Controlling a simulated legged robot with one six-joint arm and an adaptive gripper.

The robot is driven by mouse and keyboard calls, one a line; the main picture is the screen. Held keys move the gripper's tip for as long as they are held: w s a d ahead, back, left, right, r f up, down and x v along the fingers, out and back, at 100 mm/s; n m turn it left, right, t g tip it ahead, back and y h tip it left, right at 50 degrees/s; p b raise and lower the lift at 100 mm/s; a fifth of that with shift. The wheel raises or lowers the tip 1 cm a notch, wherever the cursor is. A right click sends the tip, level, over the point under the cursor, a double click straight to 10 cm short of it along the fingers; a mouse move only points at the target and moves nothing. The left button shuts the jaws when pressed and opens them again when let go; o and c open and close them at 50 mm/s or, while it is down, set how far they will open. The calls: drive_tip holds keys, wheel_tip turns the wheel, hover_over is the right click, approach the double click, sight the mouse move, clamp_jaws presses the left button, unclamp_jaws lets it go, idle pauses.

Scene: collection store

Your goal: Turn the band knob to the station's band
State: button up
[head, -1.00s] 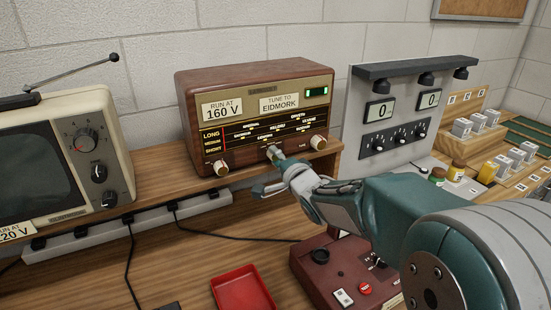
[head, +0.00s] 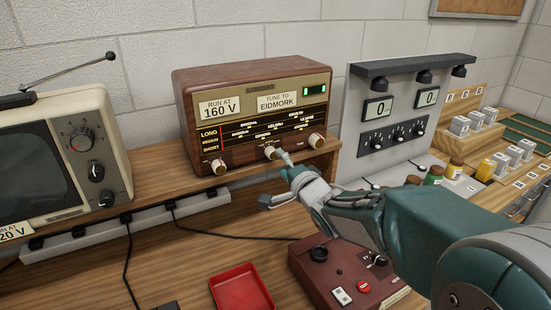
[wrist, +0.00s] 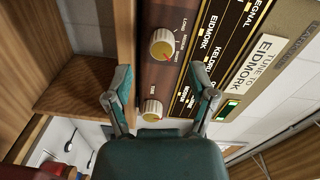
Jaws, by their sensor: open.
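The brown wooden radio (head: 235,80) stands on the shelf, with a card reading "TUNE TO EIDMORK" (head: 277,102). Its dial lists LONG, MEDIUM and SHORT rows. The cream band knob (head: 270,153) is the middle of three knobs. In the wrist view the band knob (wrist: 162,44) has LONG, MEDIUM and SHORT around it; its red mark appears to lie toward SHORT. EIDMORK is printed in the row nearest the knobs there. My gripper (wrist: 160,98) is open and empty, its fingertips short of the band knob, apart from it.
The tune knob (head: 317,140) is at the radio's right; in the wrist view it sits between my fingers' outlines. Another knob (head: 218,168) is at the left. A television (head: 60,150) stands left. A red tray (head: 242,288) and maroon device (head: 345,270) lie below.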

drive_tip(key=v, duration=0.8)
drive_tip(key=shift+w+f, duration=0.1)
drive_tip(key=shift+d, duration=0.1)
drive_tip(key=s+d+f+n+g+h, duration=0.1)
drive_tip(key=s+d+n+g+h, duration=0.25)
drive_tip(key=s+d+h, duration=0.7)
drive_tip(key=s+d+f+n+g, duration=0.1)
drive_tip(key=s+f+n+g, duration=0.1)
drive_tip(key=s, duration=0.4)
drive_tip(key=s+d+f+n+g+y, duration=0.1)
drive_tip(key=s+d+f+n+g, duration=0.1)
drive_tip(key=s+n+g, duration=0.2)
drive_tip(key=s, duration=0.3)
drive_tip(key=shift+s, duration=0.25)
